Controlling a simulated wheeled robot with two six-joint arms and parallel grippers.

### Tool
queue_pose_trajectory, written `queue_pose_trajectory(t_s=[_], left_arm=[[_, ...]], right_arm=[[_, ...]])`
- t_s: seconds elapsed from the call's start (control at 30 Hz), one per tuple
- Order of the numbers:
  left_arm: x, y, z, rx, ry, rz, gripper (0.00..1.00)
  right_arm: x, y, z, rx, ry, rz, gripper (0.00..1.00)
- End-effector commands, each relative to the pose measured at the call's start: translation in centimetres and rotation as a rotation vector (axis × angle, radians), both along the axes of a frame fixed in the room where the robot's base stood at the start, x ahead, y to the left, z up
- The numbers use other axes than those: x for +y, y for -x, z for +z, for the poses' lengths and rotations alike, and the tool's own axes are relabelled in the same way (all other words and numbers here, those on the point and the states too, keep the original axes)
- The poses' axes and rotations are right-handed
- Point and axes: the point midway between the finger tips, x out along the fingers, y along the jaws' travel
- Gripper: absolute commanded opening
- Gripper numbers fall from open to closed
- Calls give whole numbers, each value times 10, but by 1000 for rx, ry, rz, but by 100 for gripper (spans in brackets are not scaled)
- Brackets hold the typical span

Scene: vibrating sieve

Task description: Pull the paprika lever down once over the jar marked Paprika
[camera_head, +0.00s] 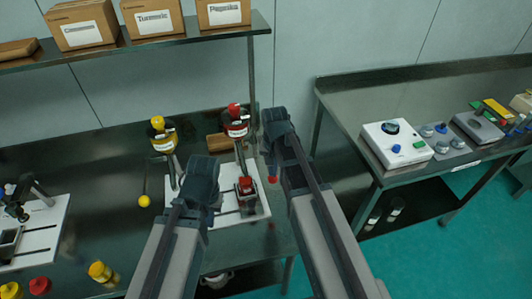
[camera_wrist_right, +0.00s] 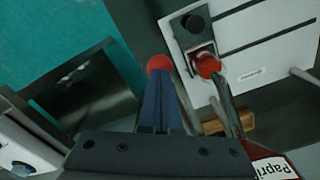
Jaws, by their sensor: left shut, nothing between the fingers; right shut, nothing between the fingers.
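The paprika dispenser (camera_head: 236,124) has a red top and a white label. In the right wrist view its label (camera_wrist_right: 272,168) reads "Papri". The red ball knob of the paprika lever (camera_head: 272,180) also shows in the right wrist view (camera_wrist_right: 158,64). A jar with a red top (camera_head: 246,185) stands below the dispenser on a white board; its marking is not readable. My right gripper (camera_wrist_right: 161,82) is shut, its fingertips right at the red knob in that view; whether they touch is unclear. My left gripper (camera_head: 203,172) is shut and empty, left of the jar.
The white board (camera_head: 255,207) lies under the dispensers. A yellow-topped dispenser (camera_head: 161,135) with a yellow lever knob (camera_head: 144,201) stands to the left. Labelled boxes (camera_head: 152,18) sit on the shelf above. A second table (camera_head: 370,95) at right holds a white device (camera_head: 397,143).

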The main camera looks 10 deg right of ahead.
Motion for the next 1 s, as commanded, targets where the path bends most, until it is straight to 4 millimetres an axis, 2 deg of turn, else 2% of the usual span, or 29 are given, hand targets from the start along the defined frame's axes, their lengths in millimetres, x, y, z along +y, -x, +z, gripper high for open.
queue_pose_trajectory(t_s=[0.03,0.63,1.0], left_arm=[[0,0,11,0,0,0,0],[0,0,67,0,0,1,0],[0,0,70,0,1,2,0]], right_arm=[[0,0,11,0,0,0,0],[0,0,67,0,0,0,0],[0,0,70,0,0,0,0]])
